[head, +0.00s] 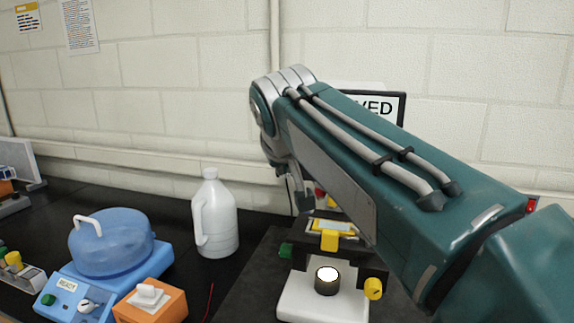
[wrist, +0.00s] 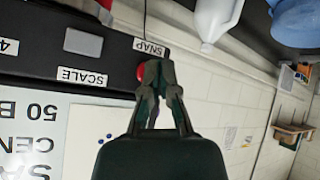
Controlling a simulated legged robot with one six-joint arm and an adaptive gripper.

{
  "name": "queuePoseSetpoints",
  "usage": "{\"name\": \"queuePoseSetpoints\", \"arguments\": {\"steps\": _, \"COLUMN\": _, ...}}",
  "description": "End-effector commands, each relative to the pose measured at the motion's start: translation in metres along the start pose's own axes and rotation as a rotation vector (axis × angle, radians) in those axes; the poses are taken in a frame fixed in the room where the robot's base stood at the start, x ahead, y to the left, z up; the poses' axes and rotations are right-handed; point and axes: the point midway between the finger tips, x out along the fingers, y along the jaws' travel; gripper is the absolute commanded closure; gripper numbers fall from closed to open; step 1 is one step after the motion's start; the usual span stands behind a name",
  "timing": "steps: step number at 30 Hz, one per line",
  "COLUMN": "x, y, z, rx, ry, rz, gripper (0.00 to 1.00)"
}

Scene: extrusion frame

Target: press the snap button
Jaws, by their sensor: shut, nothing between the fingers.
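The red snap button (wrist: 141,72) shows in the wrist view beside the white SNAP label (wrist: 149,47), on a dark panel. My gripper (wrist: 158,68) is shut and empty. Its fingertips are just right of the red button in that picture and cover part of it. I cannot tell whether they touch it. In the head view my teal arm crosses the right side and hides most of what lies behind it; the gripper is not clearly visible there.
The dark panel also carries a grey button (wrist: 83,42) and a SCALE label (wrist: 82,77). In the head view a white jug (head: 222,222), a blue domed device (head: 110,243), an orange box (head: 150,303) and a microscope-like instrument (head: 298,304) stand on the black bench.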

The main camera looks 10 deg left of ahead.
Motion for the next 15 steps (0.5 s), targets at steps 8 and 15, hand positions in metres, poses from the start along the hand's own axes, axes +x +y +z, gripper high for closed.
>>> {"name": "queuePoseSetpoints", "arguments": {"steps": 8, "x": -0.0055, "y": -0.0039, "z": 0.0041, "rx": 0.0, "ry": 0.0, "rz": 0.0, "gripper": 1.0}}
{"name": "queuePoseSetpoints", "arguments": {"steps": 15, "x": -0.0089, "y": -0.0063, "z": 0.0059, "rx": 0.0, "ry": 0.001, "rz": -0.001, "gripper": 1.0}}
